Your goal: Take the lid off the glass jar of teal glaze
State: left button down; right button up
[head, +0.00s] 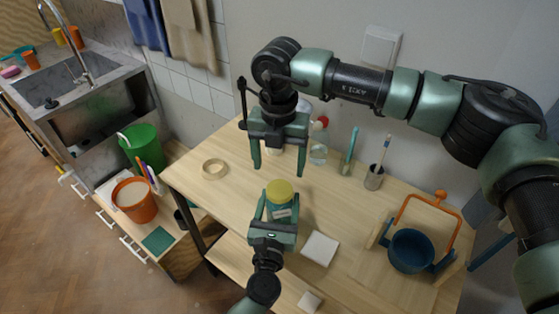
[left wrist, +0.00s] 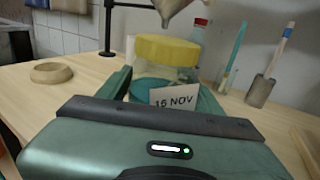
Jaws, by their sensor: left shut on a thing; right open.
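The glass jar of teal glaze stands upright on the wooden table, its yellow lid (head: 280,188) on top. In the left wrist view the lid (left wrist: 167,50) sits on the jar (left wrist: 150,72), which has a paper label reading "16 NOV" (left wrist: 173,97). My left gripper (head: 280,208) is shut on the jar from the near side, fingers at either side of its body below the lid. My right gripper (head: 278,169) is open and empty, pointing down, just beyond the jar in the head view. It is not touching the lid.
A tape-like ring (head: 214,169) lies left. A red-capped bottle (head: 319,125), a teal tool (head: 350,152) and a brush cup (head: 374,177) stand behind to the right. A blue pail (head: 410,251) with orange handle is at right. A white tile (head: 320,248) lies near my left gripper.

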aim_at(279, 189)
jog(key=m, duration=0.6)
jog(key=shift+m, duration=0.4)
jog(key=m, duration=0.6)
jog(key=shift+d, duration=0.1)
jog(key=shift+f+m, duration=0.4)
jog(key=shift+f, duration=3.6)
